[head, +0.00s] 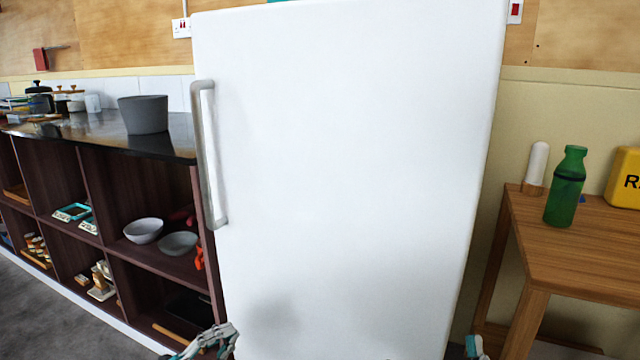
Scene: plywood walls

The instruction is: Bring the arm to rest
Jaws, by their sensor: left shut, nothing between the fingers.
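My left gripper (222,338) shows at the bottom edge, left of centre, in front of the lower left part of the white fridge (345,170). It is shut and empty, and the arm behind it is mostly cut off by the frame. A small part of my right arm or gripper (475,347) shows at the bottom edge, right of the fridge; its fingers cannot be made out. The fridge door appears closed, with a long grey handle (205,155) on its left side, well above my left gripper.
At left, a dark shelf unit (145,253) holds bowls and small items. A grey pot (143,115) stands on its black top. At right, a wooden table (580,262) bears a green bottle (566,188) and a yellow box (625,178). Grey floor (50,320) is clear at lower left.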

